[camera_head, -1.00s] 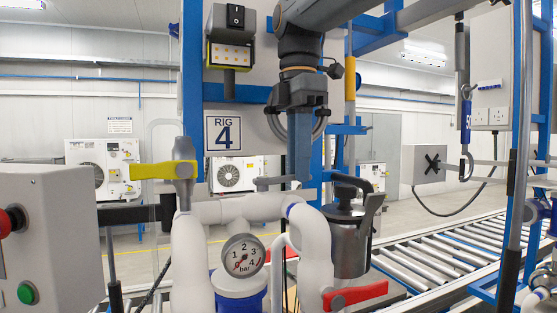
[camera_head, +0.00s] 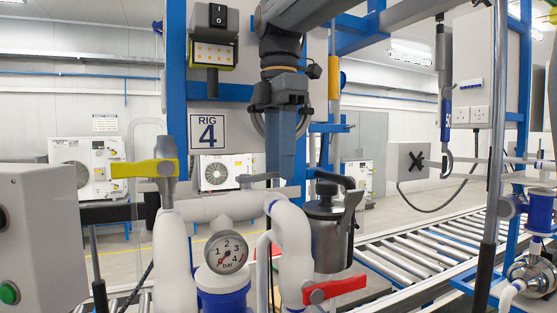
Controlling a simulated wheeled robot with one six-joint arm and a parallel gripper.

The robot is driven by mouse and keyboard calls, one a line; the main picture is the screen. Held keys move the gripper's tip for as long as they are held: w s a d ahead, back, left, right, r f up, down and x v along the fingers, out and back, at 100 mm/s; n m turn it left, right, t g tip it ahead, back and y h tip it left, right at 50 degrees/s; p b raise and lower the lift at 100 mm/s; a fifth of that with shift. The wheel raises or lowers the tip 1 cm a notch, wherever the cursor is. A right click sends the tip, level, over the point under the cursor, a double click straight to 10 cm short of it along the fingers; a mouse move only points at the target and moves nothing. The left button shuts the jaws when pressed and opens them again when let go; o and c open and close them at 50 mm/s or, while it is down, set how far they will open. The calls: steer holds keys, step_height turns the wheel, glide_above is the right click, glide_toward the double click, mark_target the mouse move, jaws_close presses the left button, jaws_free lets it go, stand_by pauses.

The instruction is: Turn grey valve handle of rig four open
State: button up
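The grey valve handle (camera_head: 257,178) is a short flat lever above the white pipe (camera_head: 228,207), under the RIG 4 sign (camera_head: 208,132) in the head view. My gripper (camera_head: 286,176) points down just right of this lever, its fingertips close to the pipe top. I cannot tell whether it touches the lever. The fingers overlap from this side, so their opening is hidden. A yellow handle (camera_head: 143,169) is at the left end of the pipe, and a red handle (camera_head: 334,289) is lower right.
A pressure gauge (camera_head: 227,252) sits below the pipe. A metal canister (camera_head: 329,235) with a dark lid stands right of my gripper. A grey control box (camera_head: 40,240) is at the left, a roller conveyor (camera_head: 430,263) at the right. A blue frame post (camera_head: 176,80) stands left of the sign.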

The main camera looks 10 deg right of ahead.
step_height(320, 180, up, 8)
steer(key=b, duration=0.1)
steer(key=shift+b, duration=0.3)
steer(key=shift+f, duration=0.1)
stand_by(0.5)
